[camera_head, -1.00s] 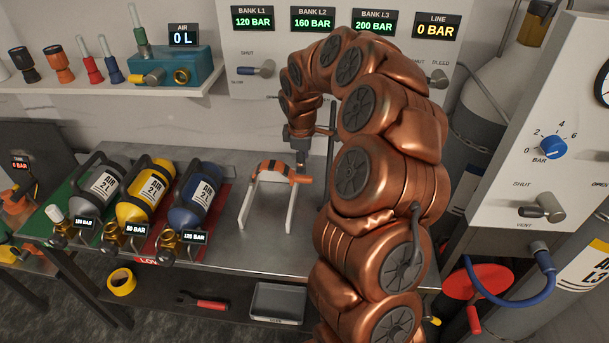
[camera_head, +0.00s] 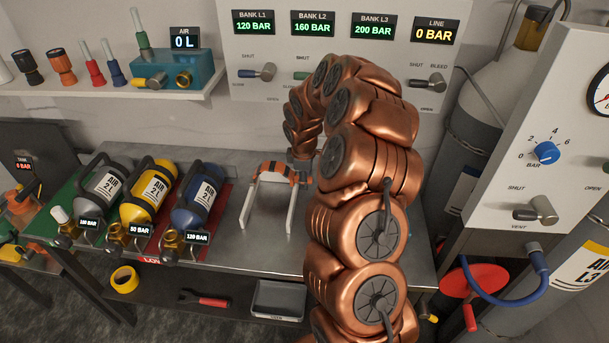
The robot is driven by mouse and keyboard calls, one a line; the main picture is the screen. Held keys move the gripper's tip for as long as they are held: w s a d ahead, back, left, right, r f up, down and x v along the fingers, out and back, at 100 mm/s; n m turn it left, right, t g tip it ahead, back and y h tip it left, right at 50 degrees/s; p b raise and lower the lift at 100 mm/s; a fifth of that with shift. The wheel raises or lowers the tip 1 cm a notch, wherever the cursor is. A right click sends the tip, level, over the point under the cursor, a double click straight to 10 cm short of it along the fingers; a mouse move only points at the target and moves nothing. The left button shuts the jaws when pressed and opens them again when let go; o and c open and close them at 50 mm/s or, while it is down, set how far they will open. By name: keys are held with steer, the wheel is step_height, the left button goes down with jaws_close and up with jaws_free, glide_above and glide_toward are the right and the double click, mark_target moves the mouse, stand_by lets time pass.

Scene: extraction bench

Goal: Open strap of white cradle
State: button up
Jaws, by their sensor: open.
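The white cradle (camera_head: 247,209) stands on the steel bench, right of the cylinders. Its orange and black strap (camera_head: 273,169) arches over the top between the two white rails. No cylinder lies in the cradle. My gripper (camera_head: 301,178) is at the strap's right end, its fingers partly hidden behind my copper arm. It is open; whether it touches the strap I cannot tell.
Grey, yellow (camera_head: 148,193) and blue (camera_head: 197,197) air cylinders lie left of the cradle on coloured mats. A valve panel (camera_head: 290,50) stands behind. A grey tray (camera_head: 278,301) sits on the lower shelf. Bench between blue cylinder and cradle is clear.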

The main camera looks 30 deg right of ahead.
jaws_close()
stand_by(0.4)
